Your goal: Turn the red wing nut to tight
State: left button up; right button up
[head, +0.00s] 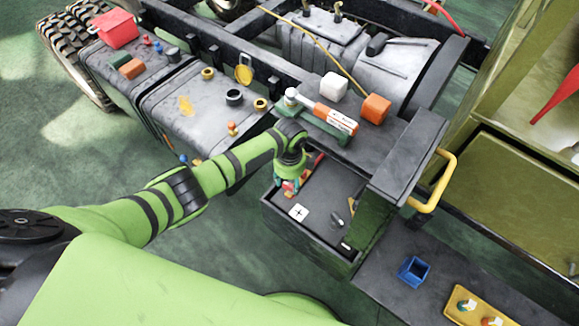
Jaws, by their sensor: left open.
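A yellow block (455,305) at the lower right, partly cut off by the frame, carries two small knobs. The one with red, apparently the red wing nut (491,321), is at the bottom edge; its wings and how far it is turned are too small to tell. My left gripper (289,184) is open and points down at the left side of the dark tray (310,243), well left of the yellow block. Small red and teal parts show around its fingers, and I cannot tell whether it touches them. My right gripper is out of view.
A blue open box (414,270) stands left of the yellow block on a dark shelf. A yellow handle (436,185) rises behind it. White (334,84) and orange (375,107) blocks sit on the frame above.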

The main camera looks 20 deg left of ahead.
aim_at(290, 186)
pick_arm(q)
notch_tip(290, 186, up, 9)
dwell(0.3)
jog(key=shift+f, duration=0.1)
